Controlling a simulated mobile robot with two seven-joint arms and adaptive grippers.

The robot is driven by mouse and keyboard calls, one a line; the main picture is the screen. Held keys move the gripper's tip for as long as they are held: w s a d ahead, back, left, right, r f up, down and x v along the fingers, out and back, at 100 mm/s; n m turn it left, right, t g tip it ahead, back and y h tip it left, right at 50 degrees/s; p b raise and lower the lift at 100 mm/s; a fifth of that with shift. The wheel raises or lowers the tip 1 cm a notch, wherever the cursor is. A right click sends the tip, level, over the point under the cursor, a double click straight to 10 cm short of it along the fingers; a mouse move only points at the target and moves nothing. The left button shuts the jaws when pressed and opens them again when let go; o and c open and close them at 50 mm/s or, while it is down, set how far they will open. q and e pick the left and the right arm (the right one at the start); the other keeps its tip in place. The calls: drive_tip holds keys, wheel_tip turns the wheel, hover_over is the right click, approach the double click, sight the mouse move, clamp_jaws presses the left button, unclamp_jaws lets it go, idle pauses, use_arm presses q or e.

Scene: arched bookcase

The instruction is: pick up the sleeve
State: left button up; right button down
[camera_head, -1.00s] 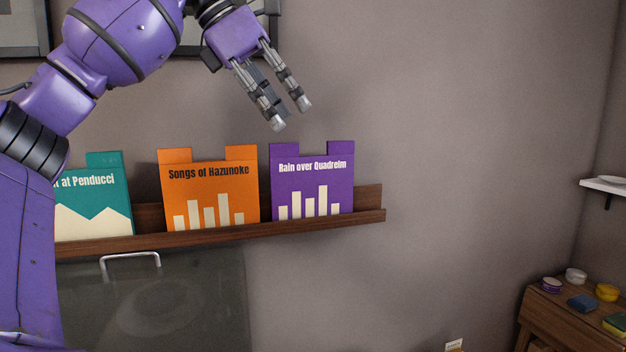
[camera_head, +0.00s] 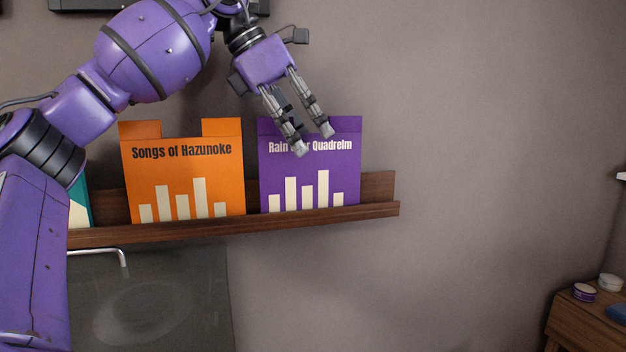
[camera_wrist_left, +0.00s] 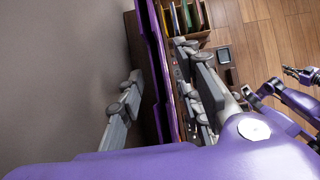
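The purple sleeve "Rain over Quadrelm" (camera_head: 308,167) stands upright on the wooden wall ledge, at its right end. Its top edge has a notch between two raised tabs. My left gripper (camera_head: 313,141) is open and points down at this notch, with one finger covering part of the title. In the left wrist view the sleeve (camera_wrist_left: 158,62) is a thin purple strip running between the two spread fingers (camera_wrist_left: 165,105), one on the wall side and one on the room side. I see no grip on it. My right gripper (camera_wrist_left: 302,75) is small at the right edge there; its opening is unclear.
An orange sleeve "Songs of Hazunoke" (camera_head: 183,166) stands left of the purple one on the ledge (camera_head: 385,209). A teal sleeve (camera_head: 79,205) is mostly hidden by my arm. A dark panel hangs below. The wall on the right is bare, with a wooden cabinet (camera_head: 578,318) at lower right.

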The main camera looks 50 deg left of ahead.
sight(311, 167)
use_arm(q)
drive_tip(key=x, duration=0.2)
drive_tip(key=shift+w+f, duration=0.15)
drive_tip(key=shift+f, duration=0.15)
clamp_jaws()
drive_tip(key=shift+r, duration=0.15)
